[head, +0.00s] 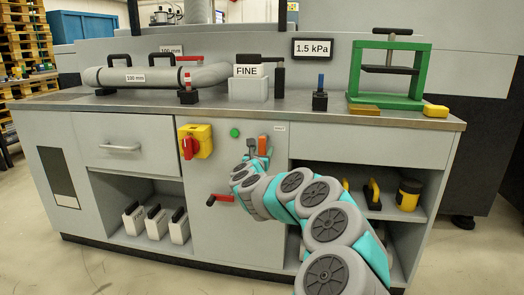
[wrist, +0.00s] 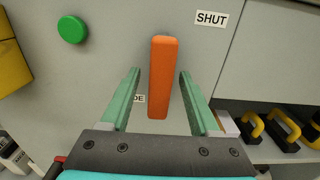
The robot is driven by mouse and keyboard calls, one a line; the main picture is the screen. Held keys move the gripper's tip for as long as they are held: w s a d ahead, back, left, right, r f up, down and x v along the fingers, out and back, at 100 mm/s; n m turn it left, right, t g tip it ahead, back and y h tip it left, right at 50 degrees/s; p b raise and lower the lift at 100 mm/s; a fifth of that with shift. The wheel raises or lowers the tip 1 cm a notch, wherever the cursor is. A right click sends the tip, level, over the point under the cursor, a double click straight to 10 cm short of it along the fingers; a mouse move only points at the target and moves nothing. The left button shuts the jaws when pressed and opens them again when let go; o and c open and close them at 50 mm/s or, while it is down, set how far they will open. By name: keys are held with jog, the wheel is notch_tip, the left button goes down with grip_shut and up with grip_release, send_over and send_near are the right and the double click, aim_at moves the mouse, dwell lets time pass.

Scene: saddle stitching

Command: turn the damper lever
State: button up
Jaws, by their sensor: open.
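An upright orange lever (wrist: 162,75) is on the grey cabinet front, below and left of a SHUT label (wrist: 210,19); I take it for the damper lever. My gripper (wrist: 160,72) is open, with one green finger on each side of the lever. There is a gap on both sides and no visible contact. How deep the fingers reach around the lever is hard to tell. Another label behind the left finger is mostly hidden, with only "DE" readable. In the head view my gripper (head: 252,145) points at the cabinet front.
A green button (head: 234,133) and a yellow box with a red knob (head: 195,141) are left of the lever. A red handle (head: 223,198) sticks out lower down. Open shelves with yellow-handled items (head: 373,190) lie to the right. The worktop (head: 225,113) overhangs above.

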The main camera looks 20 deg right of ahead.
grip_shut()
dwell(0.6)
dwell(0.9)
